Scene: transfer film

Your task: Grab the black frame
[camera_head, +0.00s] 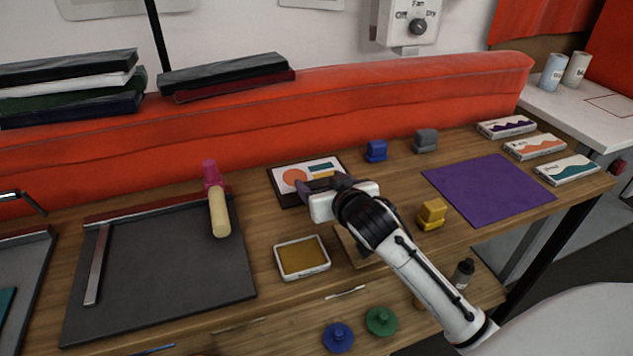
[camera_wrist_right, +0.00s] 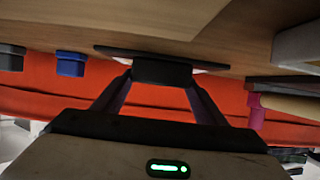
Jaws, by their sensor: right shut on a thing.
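The black frame (camera_head: 284,192) lies on the wooden table, with a white print of orange, blue and yellow shapes inside it. My right gripper (camera_head: 318,183) is over its near right part and hides some of it. In the right wrist view, the fingers of my right gripper (camera_wrist_right: 160,82) are shut on a dark block-like part of the frame (camera_wrist_right: 162,72). A thin flat dark part of it spreads out to both sides, by the table surface. My left gripper is not in view.
A blue block (camera_head: 376,151) and a grey block (camera_head: 425,141) stand behind right. A yellow block (camera_head: 431,214), a purple sheet (camera_head: 488,189) and an ochre tray (camera_head: 302,258) are nearby. A pink-headed roller (camera_head: 219,215) rests on a dark board (camera_head: 160,275) at left.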

